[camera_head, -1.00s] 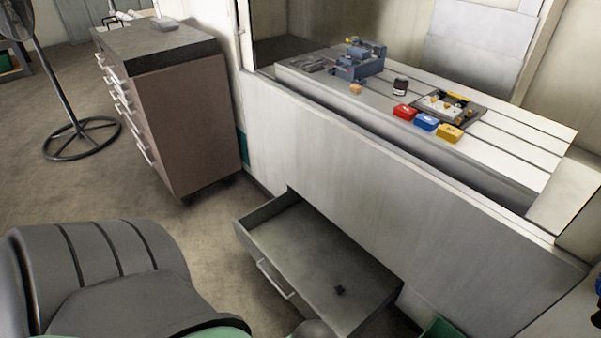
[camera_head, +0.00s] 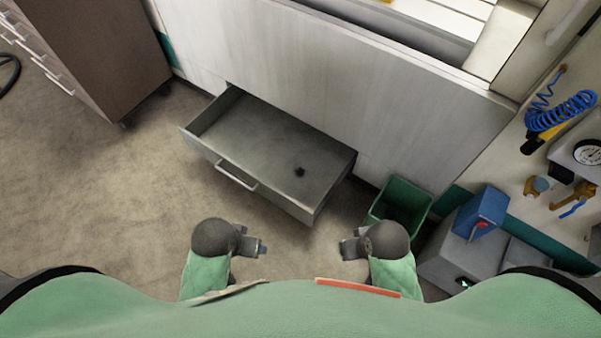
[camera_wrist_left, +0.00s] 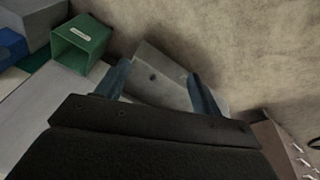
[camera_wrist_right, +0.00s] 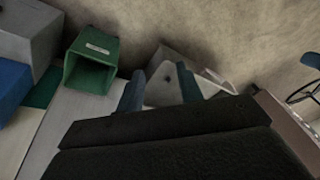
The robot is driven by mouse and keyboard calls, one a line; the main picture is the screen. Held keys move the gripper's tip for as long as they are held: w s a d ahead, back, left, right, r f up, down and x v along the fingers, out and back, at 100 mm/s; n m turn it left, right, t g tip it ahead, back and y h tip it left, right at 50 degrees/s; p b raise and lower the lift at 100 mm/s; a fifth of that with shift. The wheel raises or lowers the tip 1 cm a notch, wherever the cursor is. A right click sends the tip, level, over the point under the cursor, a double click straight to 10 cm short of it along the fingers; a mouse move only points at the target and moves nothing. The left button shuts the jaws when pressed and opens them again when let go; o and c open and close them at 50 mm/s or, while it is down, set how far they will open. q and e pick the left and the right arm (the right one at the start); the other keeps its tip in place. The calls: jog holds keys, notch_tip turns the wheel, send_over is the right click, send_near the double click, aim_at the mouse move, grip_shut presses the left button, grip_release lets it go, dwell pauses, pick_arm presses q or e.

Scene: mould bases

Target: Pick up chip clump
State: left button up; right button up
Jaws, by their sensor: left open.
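The chip clump (camera_head: 299,171) is a small dark lump on the floor of an open grey drawer (camera_head: 250,140), toward the drawer's right end. It also shows as a dark speck in the left wrist view (camera_wrist_left: 153,77) and in the right wrist view (camera_wrist_right: 168,78). My left gripper (camera_head: 264,249) is in front of the drawer, apart from the clump; its fingers stand open and empty in the left wrist view (camera_wrist_left: 160,85). My right gripper (camera_head: 343,247) is right of it, also apart from the drawer, with its fingers spread and empty in the right wrist view (camera_wrist_right: 158,90).
A green bin (camera_head: 401,203) stands right of the drawer. Beyond it are a blue box (camera_head: 481,212), grey boxes and a bench with a coiled blue hose (camera_head: 562,110). The machine's front panel (camera_head: 330,85) rises behind the drawer. A brown cabinet (camera_head: 100,50) stands at left.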

pick_arm(q)
jog(key=shift+o, duration=0.2)
jog(key=shift+s, duration=0.1)
pick_arm(e)
jog(key=shift+w+d+r, duration=0.1)
jog(key=shift+w+d, duration=0.15)
jog(key=shift+w, duration=0.05)
